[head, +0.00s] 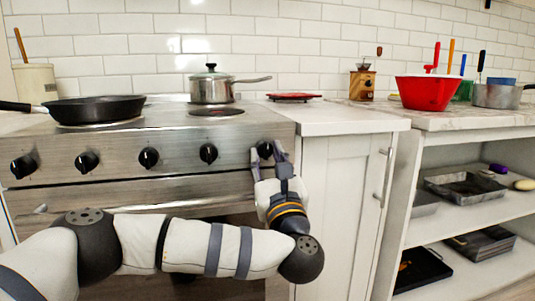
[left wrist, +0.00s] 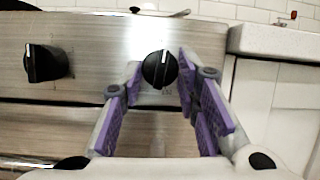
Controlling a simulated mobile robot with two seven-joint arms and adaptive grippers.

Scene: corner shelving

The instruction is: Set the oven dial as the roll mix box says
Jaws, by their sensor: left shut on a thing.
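The oven front has a row of several black dials. The rightmost dial (head: 265,150) is between the fingers of my left gripper (head: 267,154), which is shut on it. In the left wrist view this dial (left wrist: 159,69) shows its white mark pointing nearly straight up, with a purple-padded finger on each side. Small print by its lower edge is too small to read. The neighbouring dial (head: 208,153) is free and also shows in the left wrist view (left wrist: 46,63). I see no roll mix box. My right gripper is out of view.
A black frying pan (head: 95,109) and a lidded pot (head: 212,89) stand on the stove. A white counter (head: 345,119) and cabinet are close on the right. Open shelves with dark trays (head: 466,186) stand farther right, below a red bowl (head: 428,93).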

